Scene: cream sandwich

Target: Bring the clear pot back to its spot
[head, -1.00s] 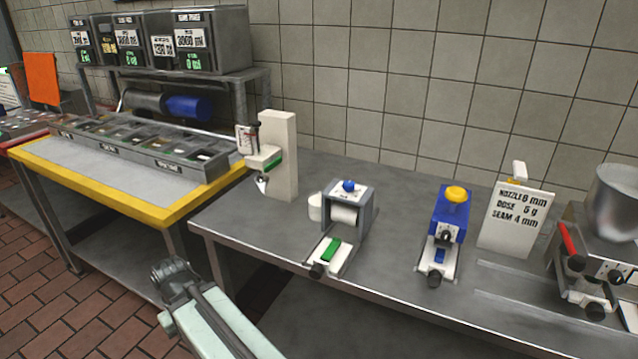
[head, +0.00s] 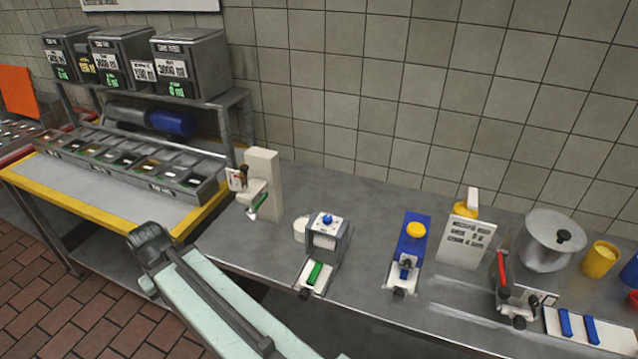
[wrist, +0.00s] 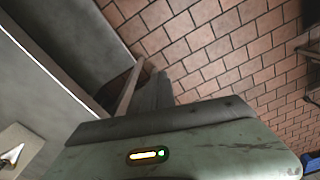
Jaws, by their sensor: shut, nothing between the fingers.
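A small see-through jar with a pale label (head: 237,178) sits on the arm of a white stand (head: 264,185), above a funnel-like nozzle; I cannot tell whether it is the clear pot. My gripper (wrist: 163,76) shows in the wrist view as narrow grey fingers, shut and empty over the brick floor. In the head view my pale green arm reaches up from the bottom, in front of the bench; the fingertips cannot be made out there.
The grey bench (head: 370,195) carries a roller device (head: 326,241), a blue device with a yellow knob (head: 411,245), a sign (head: 466,240) and a yellow cup (head: 600,260). Left is a yellow-edged table (head: 95,212) with ingredient bins (head: 135,160).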

